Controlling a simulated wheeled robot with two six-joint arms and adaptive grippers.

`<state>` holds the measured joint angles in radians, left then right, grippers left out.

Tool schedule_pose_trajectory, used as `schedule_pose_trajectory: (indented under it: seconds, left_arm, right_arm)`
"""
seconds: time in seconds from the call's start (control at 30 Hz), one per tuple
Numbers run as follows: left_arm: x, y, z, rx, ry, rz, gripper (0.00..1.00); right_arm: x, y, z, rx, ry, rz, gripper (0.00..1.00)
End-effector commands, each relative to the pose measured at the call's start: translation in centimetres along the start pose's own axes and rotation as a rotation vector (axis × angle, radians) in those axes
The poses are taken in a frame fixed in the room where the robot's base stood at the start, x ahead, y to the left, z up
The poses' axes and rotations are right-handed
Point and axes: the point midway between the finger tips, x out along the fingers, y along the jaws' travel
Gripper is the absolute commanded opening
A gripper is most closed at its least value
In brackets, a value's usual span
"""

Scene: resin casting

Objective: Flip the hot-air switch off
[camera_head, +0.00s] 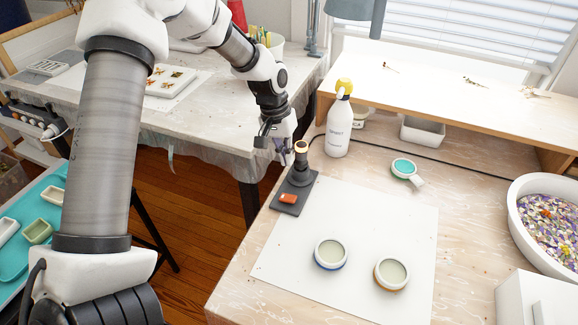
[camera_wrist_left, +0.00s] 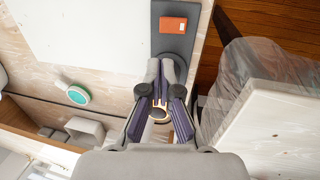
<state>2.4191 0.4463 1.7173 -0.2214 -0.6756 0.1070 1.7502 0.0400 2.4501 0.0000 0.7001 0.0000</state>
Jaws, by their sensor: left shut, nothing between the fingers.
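The hot-air tool (camera_head: 301,158) stands upright on a dark base plate (camera_head: 288,207) at the table's left edge. An orange-red rocker switch (camera_head: 288,198) sits on the near part of that plate; it also shows in the left wrist view (camera_wrist_left: 173,24). My left gripper (camera_head: 284,147) is beside the top of the tool, on its left. In the left wrist view the left gripper (camera_wrist_left: 160,68) has its fingertips together, with nothing between them, pointing along the plate toward the switch but apart from it. The switch's tilt is too small to tell. My right gripper is not in view.
A spray bottle (camera_head: 339,124) stands behind the tool, with a cable running past. A white sheet (camera_head: 345,215) holds two round moulds (camera_head: 331,254). A shelf (camera_head: 455,95) spans the back; a bowl of petals (camera_head: 548,215) is at right.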

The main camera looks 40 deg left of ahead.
Motion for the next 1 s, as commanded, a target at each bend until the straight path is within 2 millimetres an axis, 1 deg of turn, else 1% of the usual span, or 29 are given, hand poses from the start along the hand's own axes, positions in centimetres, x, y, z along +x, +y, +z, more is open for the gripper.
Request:
schedule_pose_trajectory:
  seconds: [0.03,0.3,0.4,0.5,0.6,0.7,1.0]
  left_arm:
    - [1.0,-0.1,0.1,0.0,-0.006,-0.002,0.0]
    - [6.9,0.0,0.1,-0.001,-0.005,-0.002,0.0]
    - [9.0,0.0,0.1,0.001,-0.004,-0.003,0.0]
    - [10.6,0.0,0.1,0.0,-0.003,-0.002,0.0]
    - [11.7,0.0,0.1,0.0,-0.002,-0.001,0.0]
    - [12.1,0.0,0.0,0.001,-0.001,-0.001,0.0]
    - [12.1,0.0,0.0,0.001,-0.001,-0.002,0.0]
  right_arm:
    - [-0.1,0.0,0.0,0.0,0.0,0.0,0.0]
    - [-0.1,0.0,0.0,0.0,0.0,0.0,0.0]
    - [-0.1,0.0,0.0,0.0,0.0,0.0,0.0]
    - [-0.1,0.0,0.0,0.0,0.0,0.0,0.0]
    - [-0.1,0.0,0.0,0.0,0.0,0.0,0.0]
    - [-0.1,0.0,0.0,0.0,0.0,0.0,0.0]
    - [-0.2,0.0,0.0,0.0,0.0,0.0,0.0]
